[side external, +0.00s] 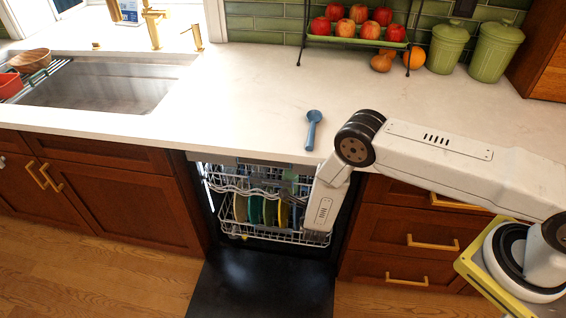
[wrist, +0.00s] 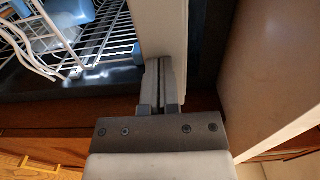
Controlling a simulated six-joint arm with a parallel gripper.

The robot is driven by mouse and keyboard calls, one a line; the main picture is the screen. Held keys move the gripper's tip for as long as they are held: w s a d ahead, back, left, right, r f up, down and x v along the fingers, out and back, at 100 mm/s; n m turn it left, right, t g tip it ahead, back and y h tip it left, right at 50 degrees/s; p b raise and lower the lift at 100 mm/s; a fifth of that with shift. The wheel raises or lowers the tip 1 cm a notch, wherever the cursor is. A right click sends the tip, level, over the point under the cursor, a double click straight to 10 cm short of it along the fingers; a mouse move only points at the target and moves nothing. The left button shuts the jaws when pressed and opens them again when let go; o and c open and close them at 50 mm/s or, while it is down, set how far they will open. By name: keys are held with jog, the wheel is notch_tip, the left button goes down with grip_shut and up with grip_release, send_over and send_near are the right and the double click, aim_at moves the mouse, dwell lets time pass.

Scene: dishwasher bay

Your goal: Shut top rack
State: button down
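The dishwasher's top rack (side external: 232,183) is a wire rack just below the counter in the side external view, with some dishes in it. It appears to sit partly forward, but how far is hard to tell. In the wrist view a wire rack (wrist: 95,45) with blue items is at upper left; I cannot be sure which rack it is. My gripper (wrist: 165,65) looks shut, its two narrow fingers together with nothing visible between them. Its tips are beside a pale panel, right of the rack wires.
The lower rack (side external: 285,236) holds green and yellow plates. The dark dishwasher door (side external: 262,285) lies folded down in front. Wooden cabinets (side external: 125,190) flank the opening. A blue scoop (side external: 313,130) lies on the pale counter (side external: 235,105), above the bay.

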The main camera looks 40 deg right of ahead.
jog(key=x, duration=0.7)
jog(key=shift+w+d, duration=0.2)
jog(key=shift+d, duration=0.1)
jog(key=shift+w+d, duration=0.2)
jog(key=shift+w, duration=0.05)
jog(key=shift+r, duration=0.1)
jog(key=shift+a, duration=0.1)
jog(key=v, duration=1.4)
jog(key=shift+s+a, duration=0.25)
jog(key=shift+s, duration=0.05)
